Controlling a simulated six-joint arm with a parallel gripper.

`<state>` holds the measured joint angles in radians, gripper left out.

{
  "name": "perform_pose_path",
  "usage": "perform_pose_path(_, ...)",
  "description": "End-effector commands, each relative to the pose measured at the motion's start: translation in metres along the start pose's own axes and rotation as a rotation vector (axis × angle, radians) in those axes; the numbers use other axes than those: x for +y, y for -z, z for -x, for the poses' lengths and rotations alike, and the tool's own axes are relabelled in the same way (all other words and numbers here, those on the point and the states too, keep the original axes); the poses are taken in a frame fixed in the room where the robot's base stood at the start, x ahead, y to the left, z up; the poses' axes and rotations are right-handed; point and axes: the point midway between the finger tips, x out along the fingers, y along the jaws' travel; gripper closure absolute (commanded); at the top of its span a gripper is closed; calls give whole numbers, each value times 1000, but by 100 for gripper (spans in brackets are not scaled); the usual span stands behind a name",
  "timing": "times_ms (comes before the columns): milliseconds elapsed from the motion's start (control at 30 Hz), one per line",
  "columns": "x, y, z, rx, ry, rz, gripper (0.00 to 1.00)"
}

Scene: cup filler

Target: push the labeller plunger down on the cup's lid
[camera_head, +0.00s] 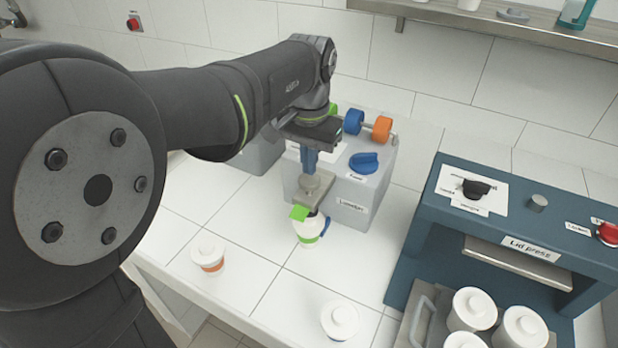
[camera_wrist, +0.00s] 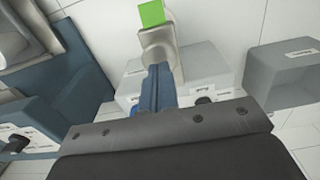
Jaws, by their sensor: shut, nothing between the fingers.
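The labeller (camera_head: 352,212) is a grey box with blue, orange and green rolls and a blue knob (camera_head: 364,162) on top. Its metal plunger (camera_head: 314,184) stands out at the front, over the cup. The white lidded cup (camera_head: 309,238) has a green band and stands upright below it. A green square (camera_head: 299,212) shows at the cup's top; it also shows in the wrist view (camera_wrist: 151,14). My gripper (camera_head: 309,166) is shut, its blue fingers pointing down just above the plunger's top. I cannot tell whether they touch it. In the wrist view the fingers (camera_wrist: 157,80) overlap the plunger (camera_wrist: 158,38).
An orange-banded cup (camera_head: 208,256) and another white cup (camera_head: 340,320) stand on the tiled counter. The blue lid press (camera_head: 430,215) stands right, with several white cups in front of it. A shelf (camera_head: 480,28) runs along the wall.

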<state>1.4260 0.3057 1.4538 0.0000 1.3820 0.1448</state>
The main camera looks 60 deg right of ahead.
Motion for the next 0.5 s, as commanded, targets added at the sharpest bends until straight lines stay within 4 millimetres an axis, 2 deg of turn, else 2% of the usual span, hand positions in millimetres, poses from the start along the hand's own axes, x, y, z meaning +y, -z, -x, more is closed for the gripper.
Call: perform_pose_path(500,0,0,-5,-1,0,0,100)
